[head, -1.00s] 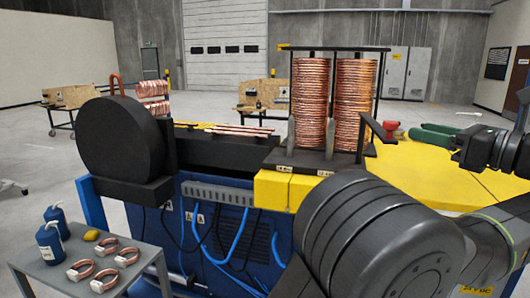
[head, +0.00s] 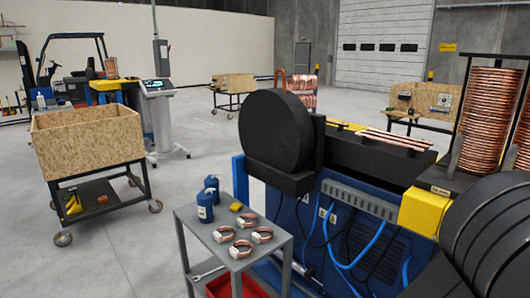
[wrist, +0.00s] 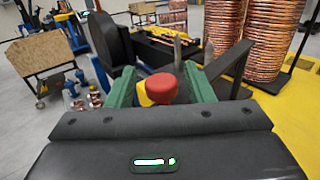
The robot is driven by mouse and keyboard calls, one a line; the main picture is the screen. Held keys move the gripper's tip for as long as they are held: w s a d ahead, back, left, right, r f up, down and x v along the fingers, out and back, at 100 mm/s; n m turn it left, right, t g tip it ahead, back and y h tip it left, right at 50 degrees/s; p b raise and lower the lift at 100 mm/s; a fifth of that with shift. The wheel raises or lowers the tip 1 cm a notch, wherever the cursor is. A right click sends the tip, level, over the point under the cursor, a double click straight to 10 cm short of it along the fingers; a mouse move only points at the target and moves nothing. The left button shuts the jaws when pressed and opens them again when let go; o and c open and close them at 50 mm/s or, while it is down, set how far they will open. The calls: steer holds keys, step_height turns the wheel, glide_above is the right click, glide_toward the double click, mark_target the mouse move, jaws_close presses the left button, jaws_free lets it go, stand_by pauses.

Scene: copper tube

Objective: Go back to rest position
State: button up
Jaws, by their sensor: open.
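My gripper (wrist: 160,76) shows in the wrist view with its two green fingers apart. A red knob with a yellow base (wrist: 161,88) shows between the fingers; I cannot tell how far beyond them it is or whether they touch it. My gripper is out of the head view, where only my dark arm shows at the lower right. Copper tubes (head: 396,138) lie on top of the bending machine (head: 345,165). Tall stacks of copper rings (head: 487,110) stand on its right end and also show in the wrist view (wrist: 276,45).
A grey cart (head: 262,250) holds several bent copper rings and two blue bottles (head: 205,205). A wooden crate (head: 90,140) on a wheeled frame stands at the left. A control pedestal (head: 160,110) and forklift (head: 75,65) are behind. The floor between the crate and cart is clear.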

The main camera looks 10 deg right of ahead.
steer(key=shift+s, duration=0.15)
steer(key=s+b, duration=0.3)
steer(key=s, duration=1.1)
steer(key=w+p, duration=0.2)
steer(key=w, duration=1.3)
steer(key=shift+a+p, duration=0.15)
steer(key=shift+p, duration=0.25)
steer(key=shift+w+a+m+h, duration=0.35)
steer(key=shift+m+h, duration=0.05)
steer(key=shift+h, duration=0.2)
steer(key=shift+r, duration=0.1)
